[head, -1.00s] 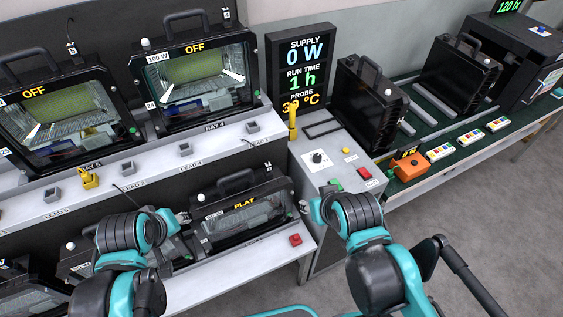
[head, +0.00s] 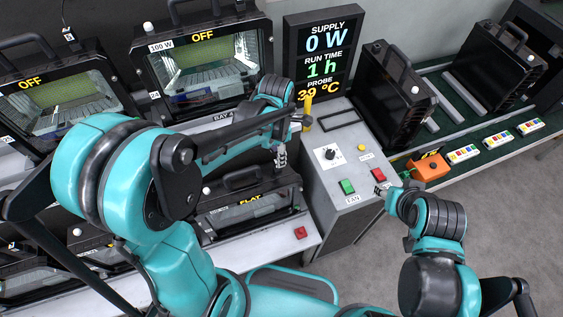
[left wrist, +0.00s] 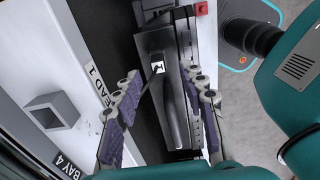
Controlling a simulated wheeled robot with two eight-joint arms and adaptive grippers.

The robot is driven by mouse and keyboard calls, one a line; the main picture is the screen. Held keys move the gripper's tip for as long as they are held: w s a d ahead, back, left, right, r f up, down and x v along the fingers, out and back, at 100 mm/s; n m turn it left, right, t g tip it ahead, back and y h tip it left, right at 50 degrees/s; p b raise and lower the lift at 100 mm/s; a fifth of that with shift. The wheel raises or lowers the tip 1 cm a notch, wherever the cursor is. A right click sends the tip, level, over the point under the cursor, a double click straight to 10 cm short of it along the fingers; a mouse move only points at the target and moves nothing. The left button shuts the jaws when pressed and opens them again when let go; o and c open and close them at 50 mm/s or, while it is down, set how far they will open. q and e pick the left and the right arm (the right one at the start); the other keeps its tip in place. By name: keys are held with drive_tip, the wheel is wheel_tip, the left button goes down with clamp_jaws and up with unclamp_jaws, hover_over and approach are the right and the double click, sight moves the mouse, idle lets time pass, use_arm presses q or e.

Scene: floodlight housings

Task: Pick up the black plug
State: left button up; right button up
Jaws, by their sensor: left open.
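My left gripper (head: 281,155) hangs over the flat floodlight (head: 247,200) at the shelf's front. In the left wrist view its two fingers (left wrist: 160,78) are apart, with nothing held between them. Between and beyond the fingertips is a dark surface with a small white tag (left wrist: 158,67) and a thin black line beside it. I cannot tell whether this is the black plug, as black on black hides its outline. My right gripper (head: 381,190) is by the red button of the control box; its fingers are too small to read.
The grey control box (head: 335,215) with a yellow upright piece (head: 307,112) stands right of the left gripper. A grey socket (left wrist: 50,113) sits on the white ledge by LEAD 1. An orange box (head: 430,167) is at right.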

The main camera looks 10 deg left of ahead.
use_arm(q)
wheel_tip(320, 180, down, 5)
drive_tip(key=shift+w+a+f+b, duration=0.1)
drive_tip(key=shift+f+b, duration=0.05)
drive_tip(key=shift+b, duration=0.75)
clamp_jaws()
